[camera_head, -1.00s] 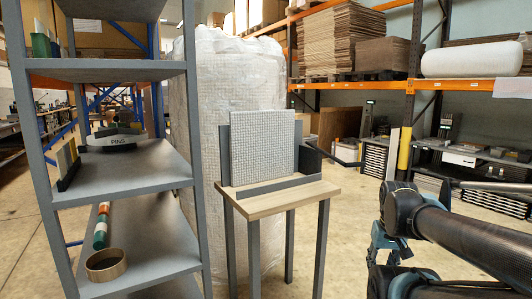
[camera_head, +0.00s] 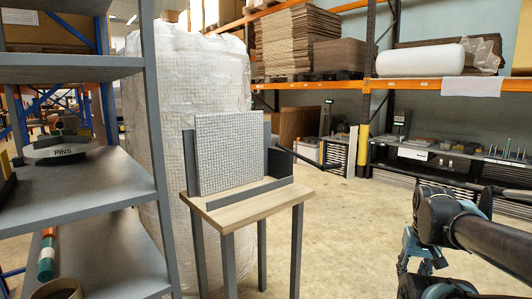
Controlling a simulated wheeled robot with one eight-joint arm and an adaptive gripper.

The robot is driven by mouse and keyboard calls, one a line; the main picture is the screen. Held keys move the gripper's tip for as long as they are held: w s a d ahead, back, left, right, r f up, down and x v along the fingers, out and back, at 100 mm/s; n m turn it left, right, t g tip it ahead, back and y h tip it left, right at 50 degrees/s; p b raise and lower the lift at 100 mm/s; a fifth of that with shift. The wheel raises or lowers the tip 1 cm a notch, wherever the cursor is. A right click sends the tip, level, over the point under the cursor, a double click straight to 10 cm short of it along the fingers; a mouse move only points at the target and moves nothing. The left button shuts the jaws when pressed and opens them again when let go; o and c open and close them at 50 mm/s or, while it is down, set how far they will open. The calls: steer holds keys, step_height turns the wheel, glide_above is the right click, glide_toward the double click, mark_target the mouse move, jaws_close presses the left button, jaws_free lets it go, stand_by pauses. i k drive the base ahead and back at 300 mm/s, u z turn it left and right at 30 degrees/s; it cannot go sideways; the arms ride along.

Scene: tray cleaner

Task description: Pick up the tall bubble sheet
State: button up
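A tall, pale grey sheet with a fine bubbled texture (camera_head: 230,152) stands upright in a dark grey holder (camera_head: 240,194) on a small wooden-topped table (camera_head: 262,203). The holder has a back plate, a low front rail and a side wall at the right. The sheet rises above the holder, and its lower edge is hidden behind the front rail. My arm's black links and a joint show at the lower right, well apart from the sheet.
A grey shelf (camera_head: 80,190) stands close on the left, holding a round piece marked PINS (camera_head: 55,150). A large plastic-wrapped stack (camera_head: 160,90) stands behind the table. A thin dark bar (camera_head: 298,157) shows right of the holder. Floor to the right (camera_head: 350,235) is clear.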

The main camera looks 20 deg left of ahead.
mark_target(229, 145)
steer(key=z, duration=1.45)
steer(key=k, duration=2)
steer(key=u, duration=1.9)
steer(key=i, duration=1)
